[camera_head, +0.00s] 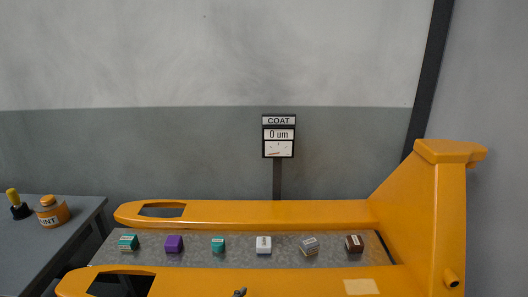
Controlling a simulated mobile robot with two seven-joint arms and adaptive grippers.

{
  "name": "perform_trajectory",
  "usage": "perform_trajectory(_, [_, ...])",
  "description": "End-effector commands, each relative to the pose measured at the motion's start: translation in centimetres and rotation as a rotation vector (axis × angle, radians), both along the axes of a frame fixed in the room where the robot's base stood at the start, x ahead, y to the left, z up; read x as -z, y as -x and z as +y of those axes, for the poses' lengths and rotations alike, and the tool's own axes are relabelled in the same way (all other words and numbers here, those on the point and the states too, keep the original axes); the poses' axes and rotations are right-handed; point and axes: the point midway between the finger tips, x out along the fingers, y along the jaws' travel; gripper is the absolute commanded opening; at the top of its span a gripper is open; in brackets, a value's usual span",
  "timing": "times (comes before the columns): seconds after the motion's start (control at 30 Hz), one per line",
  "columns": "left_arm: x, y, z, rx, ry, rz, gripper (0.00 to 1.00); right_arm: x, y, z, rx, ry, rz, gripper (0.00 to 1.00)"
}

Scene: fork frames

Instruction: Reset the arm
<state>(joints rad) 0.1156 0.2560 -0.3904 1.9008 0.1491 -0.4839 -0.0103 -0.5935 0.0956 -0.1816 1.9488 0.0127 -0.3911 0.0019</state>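Neither of my arms shows clearly in the head view, and I see no gripper that I can make out. A small dark object (240,293) pokes up at the bottom edge; I cannot tell what it is. A large yellow fork frame (420,225) fills the lower right, with two long prongs reaching left. Between the prongs lies a grey speckled plate (195,260). On it stands a spaced row of several small blocks: teal (128,243), purple (174,244), teal (218,245), white (263,245), grey (309,246) and brown (354,244).
A sign (278,136) reading "COAT" and "0 um" stands on a post behind the frame. At the left, a dark grey table (50,245) holds an orange labelled pot (51,210) and a yellow-handled black tool (16,204). A wall closes off the back.

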Motion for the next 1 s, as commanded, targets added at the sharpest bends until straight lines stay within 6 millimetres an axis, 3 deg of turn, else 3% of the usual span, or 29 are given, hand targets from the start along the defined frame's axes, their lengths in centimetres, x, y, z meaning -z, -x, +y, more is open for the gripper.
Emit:
perform_trajectory(0.1, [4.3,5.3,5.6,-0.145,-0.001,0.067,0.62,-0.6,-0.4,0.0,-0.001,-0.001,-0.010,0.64])
perform_trajectory(0.3, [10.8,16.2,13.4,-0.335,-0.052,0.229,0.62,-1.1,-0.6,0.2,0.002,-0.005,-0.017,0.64])
perform_trajectory(0.4, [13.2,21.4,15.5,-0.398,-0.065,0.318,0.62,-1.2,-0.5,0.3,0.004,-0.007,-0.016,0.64])
perform_trajectory(0.5, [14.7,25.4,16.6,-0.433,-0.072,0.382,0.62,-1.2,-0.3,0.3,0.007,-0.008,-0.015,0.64])
perform_trajectory(0.6, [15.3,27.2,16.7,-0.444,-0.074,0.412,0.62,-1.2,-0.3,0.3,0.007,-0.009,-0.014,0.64])
perform_trajectory(1.0, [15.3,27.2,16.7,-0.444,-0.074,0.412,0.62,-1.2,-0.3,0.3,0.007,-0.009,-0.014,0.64])
